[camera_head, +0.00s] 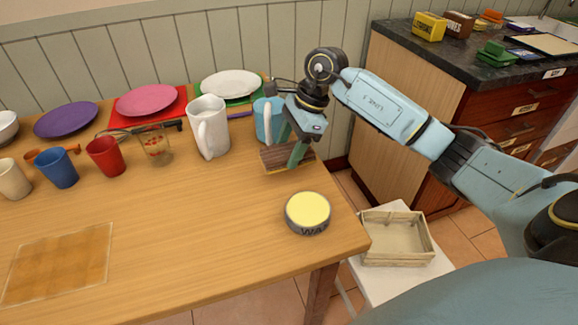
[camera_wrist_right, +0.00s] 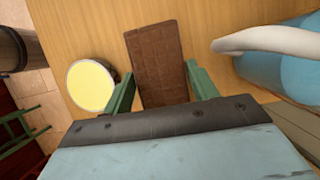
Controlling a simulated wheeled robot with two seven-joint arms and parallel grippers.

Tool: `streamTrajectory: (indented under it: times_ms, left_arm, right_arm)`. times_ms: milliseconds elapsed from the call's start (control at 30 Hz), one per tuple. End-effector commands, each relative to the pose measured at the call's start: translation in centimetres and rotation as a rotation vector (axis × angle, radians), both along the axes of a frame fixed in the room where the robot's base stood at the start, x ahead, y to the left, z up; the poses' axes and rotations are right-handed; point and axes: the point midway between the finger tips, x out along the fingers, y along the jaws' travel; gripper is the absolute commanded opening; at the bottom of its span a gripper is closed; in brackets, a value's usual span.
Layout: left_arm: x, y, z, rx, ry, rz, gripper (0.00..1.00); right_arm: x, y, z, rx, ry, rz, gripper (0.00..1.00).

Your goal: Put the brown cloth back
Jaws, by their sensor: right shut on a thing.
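The brown cloth (camera_head: 272,160) is a small dark brown rectangle with a faint checked pattern. My right gripper (camera_head: 291,149) is shut on it, near the right end of the wooden table. In the right wrist view the cloth (camera_wrist_right: 156,55) lies between the two green fingers of the right gripper (camera_wrist_right: 160,85) and extends beyond them. Whether it touches the tabletop is hard to tell. A lighter tan checked square (camera_head: 58,262) lies flat at the table's front left. My left gripper is not in view.
A yellow-topped wax tin (camera_head: 307,211) stands near the table's right edge. A blue mug (camera_wrist_right: 275,60) is close beside the gripper, and a white pitcher (camera_head: 208,128) stands left of it. A wooden crate (camera_head: 397,257) sits on a white stool. The table's middle is clear.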

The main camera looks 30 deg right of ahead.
Motion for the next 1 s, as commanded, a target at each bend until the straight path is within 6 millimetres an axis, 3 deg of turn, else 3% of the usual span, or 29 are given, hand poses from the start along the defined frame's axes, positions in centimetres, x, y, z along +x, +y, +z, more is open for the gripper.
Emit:
streamTrajectory:
  times_ms: [333, 800, 833, 1000]
  left_arm:
    - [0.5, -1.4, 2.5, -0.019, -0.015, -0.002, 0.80]
    - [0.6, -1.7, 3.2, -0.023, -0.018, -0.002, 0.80]
    - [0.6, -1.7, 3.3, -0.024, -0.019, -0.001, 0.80]
    - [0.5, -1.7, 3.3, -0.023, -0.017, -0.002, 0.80]
  right_arm:
    - [0.0, 0.0, -4.4, 0.001, 0.000, 0.002, 0.40]
    - [0.0, 0.0, -4.9, 0.000, -0.002, 0.002, 0.40]
    - [0.0, 0.0, -4.9, 0.000, -0.002, 0.002, 0.62]
    - [0.0, 0.0, -4.8, 0.000, -0.002, 0.002, 0.80]
